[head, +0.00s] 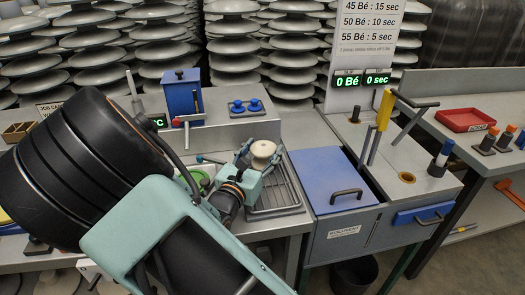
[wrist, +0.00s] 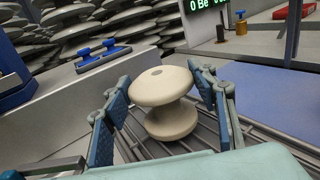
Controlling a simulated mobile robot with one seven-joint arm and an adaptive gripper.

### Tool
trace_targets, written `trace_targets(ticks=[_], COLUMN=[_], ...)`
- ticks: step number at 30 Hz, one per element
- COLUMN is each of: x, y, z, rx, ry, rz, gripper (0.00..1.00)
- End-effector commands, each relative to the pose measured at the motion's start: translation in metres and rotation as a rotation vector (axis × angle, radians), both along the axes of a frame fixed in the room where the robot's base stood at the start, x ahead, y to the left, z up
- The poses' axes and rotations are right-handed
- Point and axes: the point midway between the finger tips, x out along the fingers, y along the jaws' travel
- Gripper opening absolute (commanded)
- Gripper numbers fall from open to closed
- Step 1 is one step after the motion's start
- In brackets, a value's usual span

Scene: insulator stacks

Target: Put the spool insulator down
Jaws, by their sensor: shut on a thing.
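The spool insulator (wrist: 162,87) is cream-coloured, with two wide rims, a narrow waist and a small hole in its top. In the wrist view it stands nearly upright between the two blue-padded fingers of my gripper (wrist: 168,103). My gripper is shut on it. In the head view the insulator (head: 263,149) shows at the tip of my gripper (head: 256,163), above a dark ribbed tray (head: 290,192). The tray's ribs (wrist: 205,138) also show below the insulator in the wrist view. I cannot tell whether its base touches the tray.
Right of the tray is a blue lid (head: 325,178) with a black handle. A blue box (head: 183,97) and a small stand with blue knobs (head: 246,106) are on the raised ledge behind. A red tray (head: 466,119) lies on the right bench. My arm hides much of the left bench.

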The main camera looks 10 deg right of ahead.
Motion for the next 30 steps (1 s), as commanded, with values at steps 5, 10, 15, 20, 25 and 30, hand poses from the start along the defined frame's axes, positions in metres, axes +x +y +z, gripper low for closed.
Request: trace_targets(ticks=[5,10,15,20,25,30], x=[0.0,0.0,0.0,0.0,-0.022,-0.054], y=[0.0,0.0,0.0,0.001,0.017,0.038], z=[-0.004,-0.003,-0.003,0.003,0.001,0.002], rx=[0.0,0.0,0.0,0.0,0.001,0.0], ry=[0.0,0.0,0.0,0.0,0.003,0.004], rz=[0.0,0.0,0.0,0.001,0.004,0.005], gripper=[0.56,0.7,0.7,0.7,0.7,0.7])
